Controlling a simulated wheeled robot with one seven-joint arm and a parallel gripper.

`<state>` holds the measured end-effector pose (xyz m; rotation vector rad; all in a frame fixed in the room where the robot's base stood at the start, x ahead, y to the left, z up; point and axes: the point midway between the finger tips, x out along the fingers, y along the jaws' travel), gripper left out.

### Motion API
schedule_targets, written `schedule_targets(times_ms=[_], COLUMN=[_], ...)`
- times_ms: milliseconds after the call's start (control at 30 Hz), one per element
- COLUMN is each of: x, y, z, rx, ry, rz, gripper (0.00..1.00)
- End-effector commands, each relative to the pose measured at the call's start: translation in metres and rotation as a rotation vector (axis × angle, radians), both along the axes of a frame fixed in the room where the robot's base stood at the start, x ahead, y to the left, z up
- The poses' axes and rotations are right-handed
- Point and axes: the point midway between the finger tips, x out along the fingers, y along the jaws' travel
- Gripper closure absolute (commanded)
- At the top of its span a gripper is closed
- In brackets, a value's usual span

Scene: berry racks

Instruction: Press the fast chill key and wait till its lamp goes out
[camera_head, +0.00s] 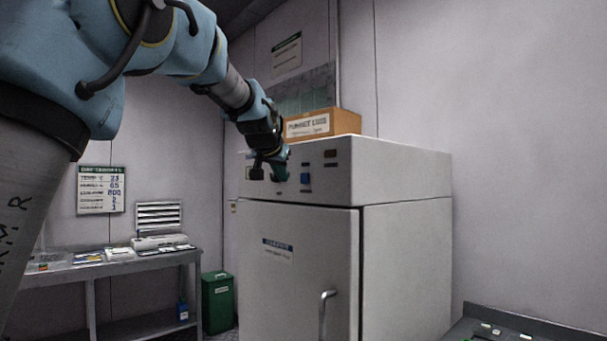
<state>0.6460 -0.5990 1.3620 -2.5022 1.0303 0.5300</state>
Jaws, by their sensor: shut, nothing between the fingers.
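The white chill cabinet (405,260) stands in the middle with its door shut. Its control panel (345,185) runs along the top front. A small blue key (305,178) is on the panel, with a small dark part just above it. A dark reddish window (330,154) is further right. My gripper (279,174) is shut and empty, in front of the panel just left of the blue key. I cannot tell whether it touches the panel. It hides part of the panel's left side. I cannot make out the key's lettering or a lit lamp.
A cardboard box (345,120) sits on top of the cabinet. The door handle (325,310) sticks out below. A grey bench (110,264) with papers and a green bin (217,302) are at left. A dark unit (500,325) is at lower right.

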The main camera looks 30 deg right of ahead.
Motion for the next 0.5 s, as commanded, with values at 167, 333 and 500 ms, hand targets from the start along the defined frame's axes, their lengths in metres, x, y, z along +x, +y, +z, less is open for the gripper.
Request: schedule_targets(times_ms=[167,333,500], x=[0.004,0.007,0.008], y=[-0.023,-0.036,-0.042], z=[0.003,0.002,0.000], rx=[0.001,0.001,0.000], ry=[0.000,-0.001,0.000], rz=[0.000,0.000,0.000], gripper=[1.00,1.00,1.00])
